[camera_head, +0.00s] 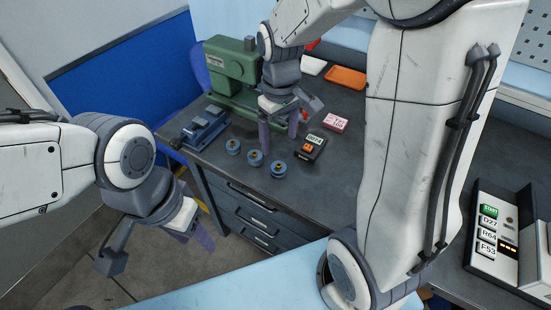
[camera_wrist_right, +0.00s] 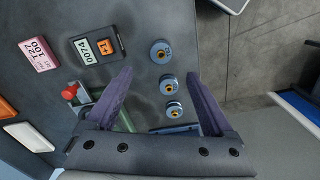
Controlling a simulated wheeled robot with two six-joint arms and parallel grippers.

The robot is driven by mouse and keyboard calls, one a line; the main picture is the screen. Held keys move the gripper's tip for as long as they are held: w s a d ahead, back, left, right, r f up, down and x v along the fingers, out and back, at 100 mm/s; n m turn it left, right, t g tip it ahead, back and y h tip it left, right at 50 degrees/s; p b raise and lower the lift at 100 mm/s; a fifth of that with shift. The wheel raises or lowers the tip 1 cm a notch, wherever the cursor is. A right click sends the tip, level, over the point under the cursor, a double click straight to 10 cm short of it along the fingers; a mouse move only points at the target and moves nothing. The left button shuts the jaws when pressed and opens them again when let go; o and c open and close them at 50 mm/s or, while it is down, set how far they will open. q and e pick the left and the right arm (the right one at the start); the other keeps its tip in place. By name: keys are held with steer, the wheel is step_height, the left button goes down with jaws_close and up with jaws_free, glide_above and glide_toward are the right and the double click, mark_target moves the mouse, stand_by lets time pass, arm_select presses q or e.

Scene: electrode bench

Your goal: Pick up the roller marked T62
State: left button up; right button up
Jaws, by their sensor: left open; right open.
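Three blue rollers with brassy centres stand in a row on the dark bench: a left one (camera_head: 233,146), a middle one (camera_head: 255,158) and a right one (camera_head: 278,169). In the right wrist view they form a column, at the top (camera_wrist_right: 160,52), middle (camera_wrist_right: 168,84) and bottom (camera_wrist_right: 174,109). Their markings are too small to read, so I cannot tell which is T62. My right gripper (camera_head: 279,132) is open and empty, pointing down over the bench behind the rollers. My left gripper (camera_head: 192,232) is open and empty, low in front of the bench.
A black device (camera_head: 311,147) labelled 0074 and a pink card (camera_head: 335,123) lie right of the rollers. A green machine (camera_head: 232,65) and a blue vise-like tool (camera_head: 205,128) stand behind and left. An orange box (camera_head: 346,78) lies farther back. A button panel (camera_head: 500,240) is at right.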

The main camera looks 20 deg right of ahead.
glide_above(279, 165)
steer(key=f, duration=0.4)
steer(key=shift+w+d+f, duration=0.15)
steer(key=shift+d+f, duration=0.1)
steer(key=shift+f, duration=0.15)
steer(key=f, duration=0.5)
steer(key=shift+a+f, duration=0.25)
steer(key=shift+f, duration=0.05)
jaws_close()
